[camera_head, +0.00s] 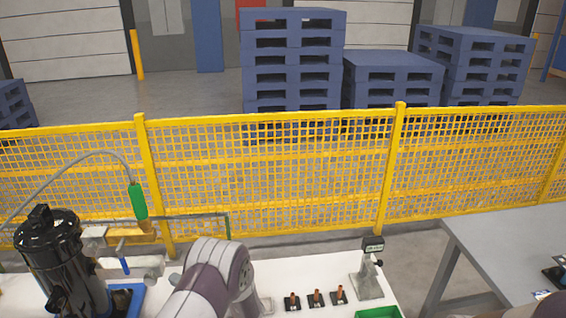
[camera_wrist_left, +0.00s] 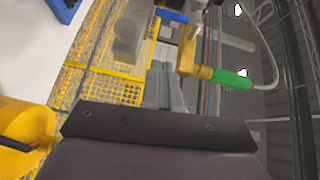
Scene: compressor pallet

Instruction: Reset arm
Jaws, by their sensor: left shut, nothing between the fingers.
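My left gripper (camera_wrist_left: 162,75) shows in the left wrist view with its grey fingers together and nothing between them. In the head view my grey and white arm rises at the bottom centre; its fingertips cannot be made out clearly there. A hanging tool with a green grip (camera_head: 138,201) and a hose is above the table left of the arm. In the wrist view the green grip (camera_wrist_left: 231,78) and its brass end appear right of the fingers; I see no contact. A black compressor (camera_head: 62,262) stands upright at the left. My right gripper is not in view.
The white table (camera_head: 258,276) holds several small black blocks with copper pins (camera_head: 316,298), a grey stand (camera_head: 369,276) with a small display and a green tray (camera_head: 378,313). A grey table (camera_head: 500,250) is at the right. A yellow mesh fence (camera_head: 270,165) runs behind.

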